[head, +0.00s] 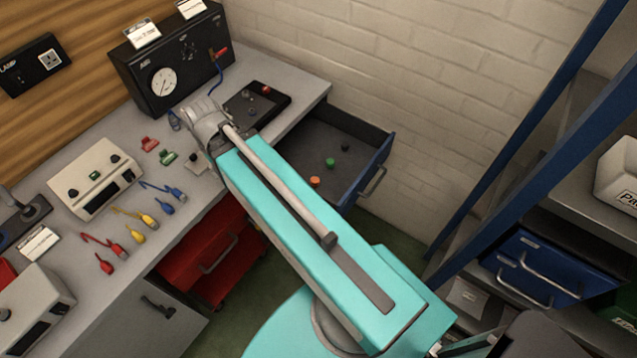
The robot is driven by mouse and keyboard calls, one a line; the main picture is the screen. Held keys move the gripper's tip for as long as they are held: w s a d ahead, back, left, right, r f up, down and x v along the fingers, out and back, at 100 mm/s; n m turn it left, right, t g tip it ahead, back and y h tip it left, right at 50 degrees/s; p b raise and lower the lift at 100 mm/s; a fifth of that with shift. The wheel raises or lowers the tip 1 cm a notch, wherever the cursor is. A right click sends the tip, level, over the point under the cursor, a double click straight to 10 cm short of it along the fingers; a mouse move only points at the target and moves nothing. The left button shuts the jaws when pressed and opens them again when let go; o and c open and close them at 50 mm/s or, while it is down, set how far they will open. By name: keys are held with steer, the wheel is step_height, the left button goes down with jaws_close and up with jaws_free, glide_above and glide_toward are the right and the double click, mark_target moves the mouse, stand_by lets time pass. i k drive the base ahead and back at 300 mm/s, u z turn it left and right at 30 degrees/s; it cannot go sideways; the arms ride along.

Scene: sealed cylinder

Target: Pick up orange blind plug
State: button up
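The orange blind plug (315,182) is a small round orange piece on the floor of the open drawer (376,172), towards the drawer's front. My gripper (200,124) is at the far end of my teal arm, over the bench and well to the left of the orange plug. My wrist and arm hide its fingers, so I cannot tell whether it is open or holds anything.
A black tray (279,104) with several small plugs lies on the bench (312,86) above the drawer. A black gauge box (138,78), a pale control box (88,186) and coloured cables (137,215) occupy the bench. A blue-framed shelf (520,165) is at right.

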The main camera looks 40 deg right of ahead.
mark_target(315, 181)
steer(key=z, duration=0.05)
steer(key=k, duration=0.95)
steer(key=z, duration=0.55)
